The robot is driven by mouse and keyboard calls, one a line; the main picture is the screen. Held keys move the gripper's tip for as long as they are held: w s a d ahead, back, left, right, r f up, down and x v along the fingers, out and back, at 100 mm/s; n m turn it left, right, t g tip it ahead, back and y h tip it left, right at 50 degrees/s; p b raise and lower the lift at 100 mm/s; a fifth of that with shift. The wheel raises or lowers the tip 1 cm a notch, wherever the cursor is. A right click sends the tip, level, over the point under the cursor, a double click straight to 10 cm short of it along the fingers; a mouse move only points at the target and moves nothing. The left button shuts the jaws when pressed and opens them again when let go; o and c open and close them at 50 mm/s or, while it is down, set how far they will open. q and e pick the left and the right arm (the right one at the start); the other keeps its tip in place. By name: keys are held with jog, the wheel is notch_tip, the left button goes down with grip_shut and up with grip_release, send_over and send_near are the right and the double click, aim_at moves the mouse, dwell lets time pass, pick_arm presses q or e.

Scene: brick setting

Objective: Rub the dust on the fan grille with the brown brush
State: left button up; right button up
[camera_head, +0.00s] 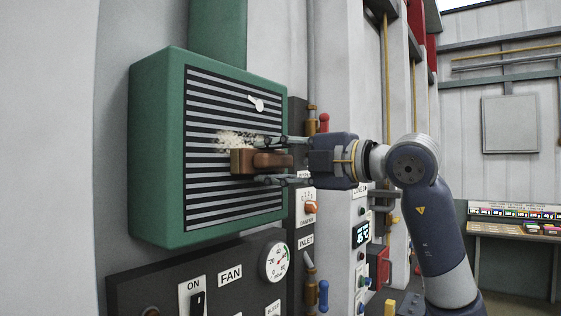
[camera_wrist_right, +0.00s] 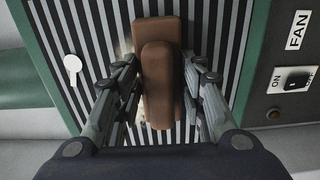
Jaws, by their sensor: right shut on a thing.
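The fan grille (camera_head: 205,192) is a striped panel on the front of a green box on the wall. A pale dust patch (camera_head: 228,139) lies on its middle; part of it also shows beside the brush in the right wrist view (camera_wrist_right: 124,50). My right gripper (camera_head: 276,162) is shut on the brown brush (camera_head: 243,161), one finger on each side of its handle. The brush is at the grille, just below the dust in the head view. In the right wrist view the brush (camera_wrist_right: 160,70) hides some slats. My left gripper is not in view.
A small white lever (camera_head: 257,104) sticks out from the grille above the dust. Below is a dark panel with a FAN label (camera_head: 230,273), an ON switch (camera_head: 198,303) and a round gauge (camera_head: 275,260). Valves and knobs line the wall to the right.

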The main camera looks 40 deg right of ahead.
aim_at(284, 151)
jog(key=shift+s+a, duration=0.35)
jog(key=shift+a, duration=0.7)
jog(key=shift+s+a, duration=0.4)
jog(key=shift+a, duration=0.7)
jog(key=shift+s+a, duration=0.35)
jog(key=shift+a, duration=0.7)
jog(key=shift+a, duration=0.1)
